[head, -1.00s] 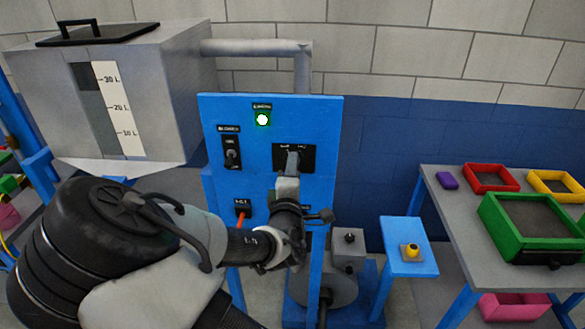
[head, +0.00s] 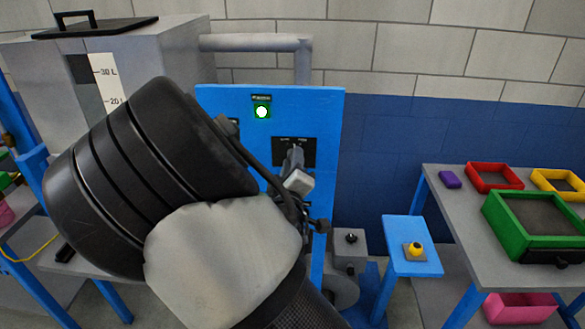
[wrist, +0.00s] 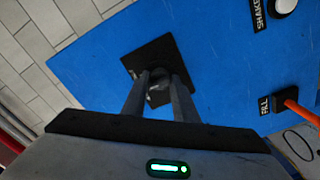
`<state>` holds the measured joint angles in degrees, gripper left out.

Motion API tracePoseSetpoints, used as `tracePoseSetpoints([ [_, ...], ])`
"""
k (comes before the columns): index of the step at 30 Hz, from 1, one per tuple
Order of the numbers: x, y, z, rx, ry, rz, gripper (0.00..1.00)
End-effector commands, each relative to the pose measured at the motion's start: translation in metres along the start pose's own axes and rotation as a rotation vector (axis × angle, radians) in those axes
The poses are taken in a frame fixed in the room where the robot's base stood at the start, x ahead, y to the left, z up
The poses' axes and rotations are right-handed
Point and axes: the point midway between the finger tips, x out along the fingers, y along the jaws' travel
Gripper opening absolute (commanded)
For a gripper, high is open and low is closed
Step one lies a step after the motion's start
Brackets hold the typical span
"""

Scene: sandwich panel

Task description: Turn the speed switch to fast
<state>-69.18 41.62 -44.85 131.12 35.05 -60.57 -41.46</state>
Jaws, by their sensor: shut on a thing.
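The speed switch's black plate (head: 310,150) is on the right of the blue panel, with two small labels along its top that are too small to read surely. My gripper (head: 294,158) is shut on the switch's knob at the plate. In the wrist view, the plate (wrist: 137,62) looks tilted and my gripper's fingers (wrist: 160,84) close on the dark knob (wrist: 159,92) between them. The fingers hide most of the knob, so its exact setting cannot be read.
An orange lever (wrist: 298,108) labelled FILL shows in the wrist view. My arm hides the panel's lower left. A small blue stand (head: 415,262) with a yellow button (head: 415,250) is at right, beside a table with coloured trays.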

Motion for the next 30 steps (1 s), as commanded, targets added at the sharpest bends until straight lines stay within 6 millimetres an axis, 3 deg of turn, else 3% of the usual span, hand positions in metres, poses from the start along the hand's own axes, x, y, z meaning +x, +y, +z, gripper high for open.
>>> tracePoseSetpoints([
  [15,0.0011,0.0005,0.0003,0.372,0.004,0.005,0.04],
  [30,0.0011,0.0022,-0.0012,0.459,0.004,0.004,0.04],
])
